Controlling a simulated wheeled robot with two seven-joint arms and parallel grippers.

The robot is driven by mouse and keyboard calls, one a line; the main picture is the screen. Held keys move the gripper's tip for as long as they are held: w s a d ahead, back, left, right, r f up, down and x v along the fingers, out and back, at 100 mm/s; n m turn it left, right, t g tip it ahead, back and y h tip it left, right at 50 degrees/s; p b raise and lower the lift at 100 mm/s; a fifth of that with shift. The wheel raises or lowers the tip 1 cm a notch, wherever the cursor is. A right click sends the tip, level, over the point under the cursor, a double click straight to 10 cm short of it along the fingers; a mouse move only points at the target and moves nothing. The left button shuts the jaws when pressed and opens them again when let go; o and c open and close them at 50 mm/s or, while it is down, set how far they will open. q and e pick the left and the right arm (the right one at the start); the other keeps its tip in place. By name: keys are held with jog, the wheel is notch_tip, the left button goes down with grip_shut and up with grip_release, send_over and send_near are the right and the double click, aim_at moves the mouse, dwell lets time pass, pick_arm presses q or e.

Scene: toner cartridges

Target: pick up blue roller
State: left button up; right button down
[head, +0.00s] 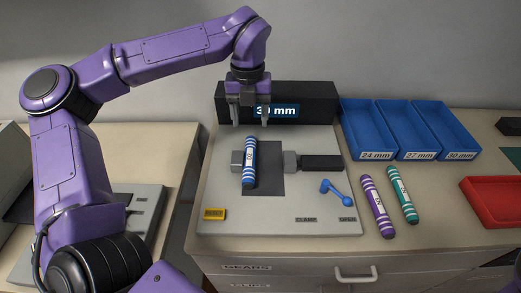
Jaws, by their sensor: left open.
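The blue roller (249,161), with white bands at its ends, lies on the dark patch of a grey clamp fixture (222,216), between two grey jaw blocks. My left gripper (249,117) hangs above and behind the roller, fingers pointing down and apart, with nothing between them. It is in front of the black box marked with a blue "mm" label, which a finger partly covers. The roller and gripper are apart. My right gripper is not in view.
A blue lever (336,194) stands on the fixture near the "OPEN" mark. A purple roller (377,206) and a teal roller (402,194) lie to the right. Blue bins (376,156) stand behind them, and a red tray (494,200) is at far right.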

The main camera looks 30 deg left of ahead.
aim_at(250, 143)
pick_arm(q)
jog(key=s+f, duration=0.2)
jog(key=f, duration=0.1)
jog(key=shift+p, duration=0.35)
jog(key=f, duration=0.1)
jog(key=w+f, duration=0.1)
jog(key=f, duration=0.1)
jog(key=f+p, duration=0.1)
jog(key=f, duration=0.1)
jog(key=shift+w+d, duration=0.1)
jog(key=shift+w, duration=0.3)
jog(key=shift+s+f, duration=0.1)
jog(key=shift+f, duration=0.05)
jog(key=shift+s, duration=0.3)
jog(key=shift+w, duration=0.15)
grip_shut()
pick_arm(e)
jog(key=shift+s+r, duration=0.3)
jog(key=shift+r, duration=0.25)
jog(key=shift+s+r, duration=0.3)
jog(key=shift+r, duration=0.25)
